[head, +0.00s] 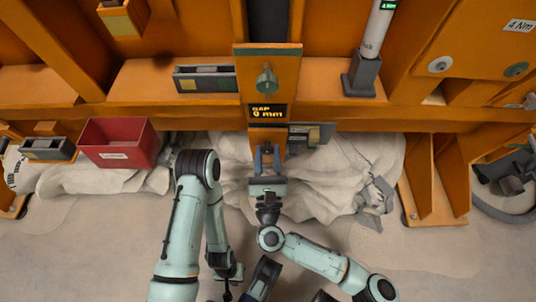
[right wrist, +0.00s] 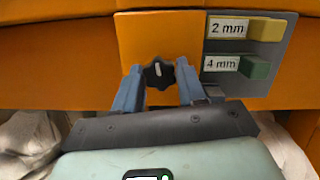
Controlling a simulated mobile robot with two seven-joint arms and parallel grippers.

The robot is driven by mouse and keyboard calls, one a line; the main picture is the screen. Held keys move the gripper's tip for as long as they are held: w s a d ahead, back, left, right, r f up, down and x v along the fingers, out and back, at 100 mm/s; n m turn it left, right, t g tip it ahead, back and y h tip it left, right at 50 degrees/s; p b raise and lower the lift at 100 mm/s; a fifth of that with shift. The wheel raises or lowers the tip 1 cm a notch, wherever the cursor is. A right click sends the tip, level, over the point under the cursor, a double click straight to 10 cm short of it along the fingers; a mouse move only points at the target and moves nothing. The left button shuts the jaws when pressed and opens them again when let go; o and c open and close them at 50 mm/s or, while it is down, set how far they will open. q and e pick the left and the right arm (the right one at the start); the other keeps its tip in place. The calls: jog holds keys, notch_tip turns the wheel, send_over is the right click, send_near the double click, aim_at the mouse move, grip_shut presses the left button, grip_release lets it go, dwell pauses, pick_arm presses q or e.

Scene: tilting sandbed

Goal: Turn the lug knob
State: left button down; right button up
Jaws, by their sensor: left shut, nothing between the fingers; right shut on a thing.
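The lug knob (right wrist: 158,73) is a small black lobed knob with a white mark, on an orange plate seen in the right wrist view. My right gripper (right wrist: 159,86) is shut on it, with one blue finger on each side. In the head view my right gripper (head: 266,153) reaches up to the front of the orange beam, and the knob is mostly hidden between its fingers. My left gripper (head: 229,291) is low in the head view, away from the knob; its fingers are hard to make out. It is shut and empty.
A display (head: 268,113) above the knob reads "GAP 0 mm". Right of the knob, a grey holder carries a yellow 2 mm block (right wrist: 265,29) and a green 4 mm block (right wrist: 255,67). A red bin (head: 118,143) is at left. An orange brace (head: 437,180) stands at right.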

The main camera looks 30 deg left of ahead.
jog(key=shift+m, duration=0.3)
jog(key=o, duration=1)
jog(key=shift+c, duration=0.2)
jog(key=shift+s, duration=0.1)
pick_arm(q)
jog(key=shift+t, duration=0.7)
jog(key=w, duration=0.1)
jog(key=w+r+p, duration=0.2)
jog(key=w, duration=0.1)
jog(key=shift+d, duration=0.25)
pick_arm(e)
jog(key=v, duration=1.3)
jog(key=shift+s+f, duration=0.1)
jog(key=shift+f, duration=0.05)
